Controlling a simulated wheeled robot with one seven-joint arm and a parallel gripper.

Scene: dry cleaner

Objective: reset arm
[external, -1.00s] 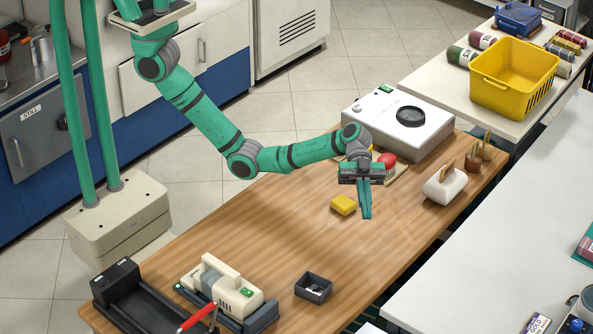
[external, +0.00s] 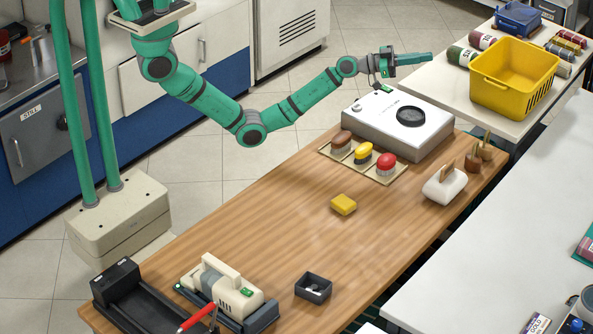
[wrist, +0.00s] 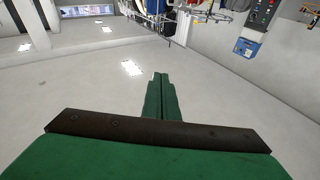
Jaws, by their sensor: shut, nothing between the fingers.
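My gripper (external: 420,58) is raised in the air at the far side of the wooden table, above and behind the white box-shaped device. Its green fingers point right in the external view. In the wrist view my gripper (wrist: 161,80) shows its two fingers together, with nothing between them. No object touches it.
The wooden table (external: 270,215) holds a yellow block (external: 343,204), a tray with brown, yellow and red brushes (external: 363,154), the white device (external: 385,125), and a small dark box (external: 313,287). A yellow basket (external: 490,95) stands on a bench at the right.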

